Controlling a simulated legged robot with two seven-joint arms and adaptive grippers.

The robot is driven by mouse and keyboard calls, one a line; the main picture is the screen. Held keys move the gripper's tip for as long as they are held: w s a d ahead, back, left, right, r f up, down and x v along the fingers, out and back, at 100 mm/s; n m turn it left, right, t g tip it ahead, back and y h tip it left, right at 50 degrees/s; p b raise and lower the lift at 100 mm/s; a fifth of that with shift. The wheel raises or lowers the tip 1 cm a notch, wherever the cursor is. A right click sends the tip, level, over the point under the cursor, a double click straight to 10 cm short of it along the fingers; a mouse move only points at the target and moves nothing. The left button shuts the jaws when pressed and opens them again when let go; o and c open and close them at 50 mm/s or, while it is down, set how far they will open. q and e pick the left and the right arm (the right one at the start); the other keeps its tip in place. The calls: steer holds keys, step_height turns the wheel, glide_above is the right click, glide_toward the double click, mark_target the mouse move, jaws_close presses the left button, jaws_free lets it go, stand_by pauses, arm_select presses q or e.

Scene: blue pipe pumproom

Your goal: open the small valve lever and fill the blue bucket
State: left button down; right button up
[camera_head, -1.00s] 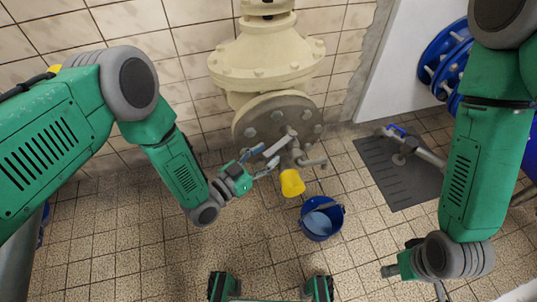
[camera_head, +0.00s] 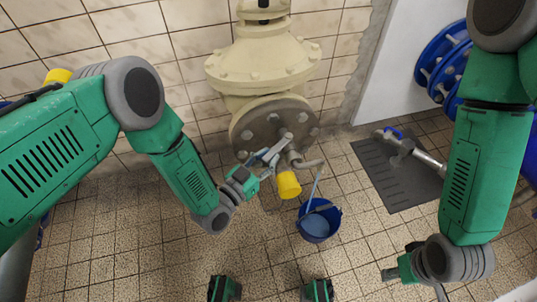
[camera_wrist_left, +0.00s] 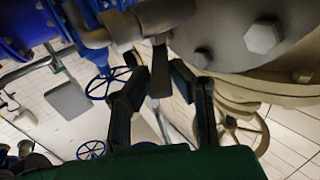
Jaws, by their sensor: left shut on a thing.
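The small grey valve lever (camera_head: 279,146) sits on the valve below the round flange of the cream pipe. My left gripper (camera_head: 268,160) is at the lever; in the left wrist view its dark fingers stand on either side of the grey lever (camera_wrist_left: 160,72) and are shut on it. A pale blue stream (camera_head: 315,184) runs down from the grey spout (camera_head: 308,164). The blue bucket (camera_head: 334,225) stands upright on the floor under it, with light blue showing inside. My right gripper (camera_head: 392,272) is low at the right, away from the valve; its fingers are not clear.
A yellow cylindrical piece (camera_head: 289,185) hangs under the valve, left of the bucket. A dark floor mat (camera_head: 395,190) and blue pipework (camera_head: 440,60) are at the right. Tiled floor in front is clear.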

arm_select(q)
steer(key=shift+s+d, duration=0.1)
steer(key=shift+d, duration=0.05)
steer(key=c, duration=1.5)
jaws_free()
steer(key=shift+o, duration=0.3)
steer(key=shift+a, duration=0.3)
steer(key=v, duration=1.2)
steer(key=shift+f, duration=0.1)
